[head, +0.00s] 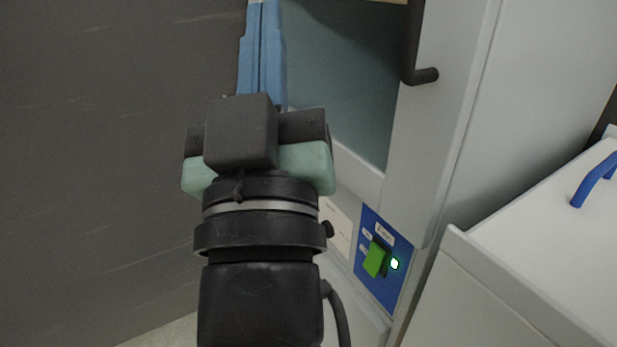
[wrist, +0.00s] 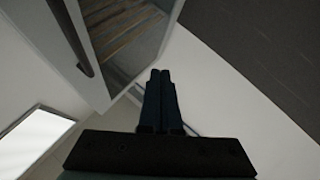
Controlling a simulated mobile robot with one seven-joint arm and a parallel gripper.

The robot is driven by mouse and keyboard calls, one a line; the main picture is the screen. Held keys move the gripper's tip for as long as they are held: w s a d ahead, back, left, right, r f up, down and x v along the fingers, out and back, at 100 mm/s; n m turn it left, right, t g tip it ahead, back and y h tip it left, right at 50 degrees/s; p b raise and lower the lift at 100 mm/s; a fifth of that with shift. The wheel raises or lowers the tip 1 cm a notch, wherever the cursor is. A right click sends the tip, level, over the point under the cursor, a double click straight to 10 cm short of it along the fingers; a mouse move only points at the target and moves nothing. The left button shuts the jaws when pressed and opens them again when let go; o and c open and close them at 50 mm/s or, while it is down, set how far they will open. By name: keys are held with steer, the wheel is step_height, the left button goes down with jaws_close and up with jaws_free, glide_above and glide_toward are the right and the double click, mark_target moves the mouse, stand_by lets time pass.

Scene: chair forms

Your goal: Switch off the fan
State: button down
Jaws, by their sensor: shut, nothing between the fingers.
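The fan switch is a green rocker (head: 375,259) on a blue panel (head: 383,286) low on the grey cabinet front, right of my arm in the head view. A small lamp (head: 394,264) beside the rocker glows white-green. The label above the rocker is too small to read surely. My gripper (head: 263,8) has blue fingers pressed together and empty. It points up and away, left of and above the panel, not touching the switch. In the wrist view the closed fingers (wrist: 161,75) point at a pale surface, and the switch is not visible there.
The grey cabinet (head: 455,110) has a window and a dark bar handle (head: 421,75) at upper right. A white unit (head: 550,250) with a blue handle (head: 594,180) stands at the right. A dark grey wall (head: 90,150) fills the left.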

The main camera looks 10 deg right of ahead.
mark_target(374, 260)
steer(key=w+d+f+n+g+h+p, duration=0.1)
steer(key=w+d+f+g, duration=0.1)
steer(key=f, duration=0.5)
steer(key=w+d+f+n+g+h, duration=0.1)
steer(key=d+f+n+g+h, duration=0.1)
steer(key=f, duration=0.4)
steer(key=s+d+f+n+g+p, duration=0.1)
steer(key=s+f+n+g, duration=0.2)
steer(key=f, duration=0.9)
steer(key=s+f+n+g+p, duration=0.1)
steer(key=s+f+n, duration=0.3)
steer(key=f, duration=0.8)
steer(key=shift+d+f+n+g, duration=0.15)
steer(key=shift+d+n+g, duration=0.25)
steer(key=shift+g, duration=0.5)
steer(key=w+d+f, duration=0.2)
steer(key=w+d, duration=0.5)
steer(key=w, duration=0.3)
steer(key=shift+d+h+b, duration=0.3)
steer(key=shift+d, duration=0.1)
steer(key=shift+w+f, duration=0.1)
steer(key=shift+w, duration=0.05)
